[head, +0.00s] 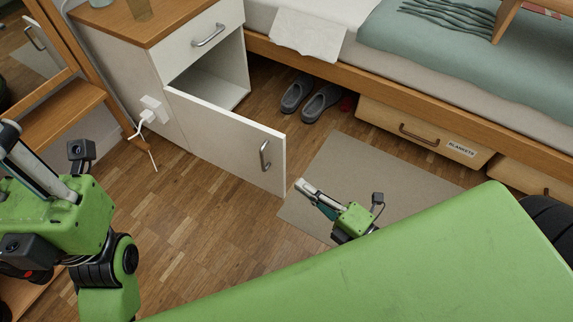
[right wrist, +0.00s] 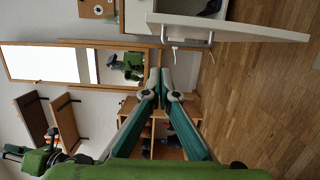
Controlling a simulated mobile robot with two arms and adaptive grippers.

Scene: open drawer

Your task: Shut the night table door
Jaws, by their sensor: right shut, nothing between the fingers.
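The night table (head: 130,75) stands at the upper left. Its white door (head: 225,140) is swung wide open, showing the inside of the compartment (head: 212,88). The door has a metal handle (head: 265,155) near its free edge. The door (right wrist: 235,29) and handle (right wrist: 209,42) also show sideways in the right wrist view. My right gripper (head: 300,186) is shut and empty, just right of the door's lower free corner; a gap to the door shows in the right wrist view (right wrist: 160,75). My left gripper (head: 12,135) is at the left edge, its fingers too unclear to judge.
A closed drawer (head: 196,42) sits above the compartment. A plug with a white cable (head: 150,114) is on the night table's side. Slippers (head: 318,103) lie beside the bed (head: 330,69). A rug (head: 345,160) covers floor right of the door. A framed mirror stands left.

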